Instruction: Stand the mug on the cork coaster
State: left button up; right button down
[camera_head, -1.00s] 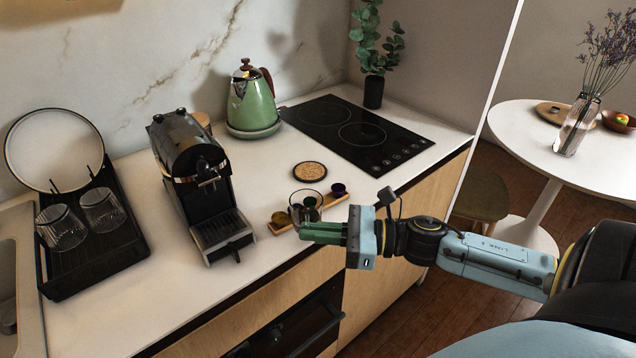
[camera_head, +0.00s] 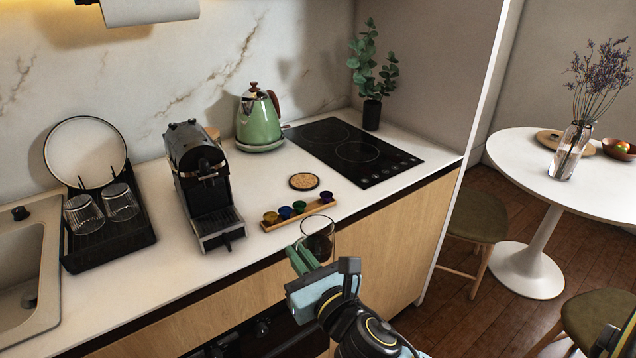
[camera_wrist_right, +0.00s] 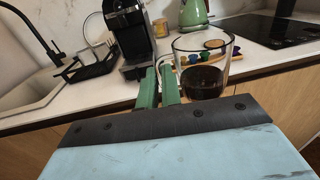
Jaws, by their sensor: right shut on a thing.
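The mug (camera_head: 319,240) is clear glass with dark liquid inside. It looks upright, in front of the counter's front edge in the head view, and also shows large in the wrist view (camera_wrist_right: 204,80). My right gripper (camera_head: 302,259) is shut on the mug at its left side; the exact grip on the handle is hard to see. The green fingers (camera_wrist_right: 160,88) also show in the wrist view. The round cork coaster (camera_head: 304,181) lies bare on the counter, beyond the mug, and shows behind it in the wrist view (camera_wrist_right: 214,43). My left gripper is not in view.
A wooden holder (camera_head: 270,227) with several coloured capsules stands between the mug and the coaster. A coffee machine (camera_head: 203,182) is to the left, a green kettle (camera_head: 259,121) behind, and a black hob (camera_head: 352,150) to the right.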

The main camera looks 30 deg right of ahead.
aim_at(305, 182)
jog(key=z, duration=2.3)
jog(key=i, duration=1.7)
jog(key=u, duration=3.5)
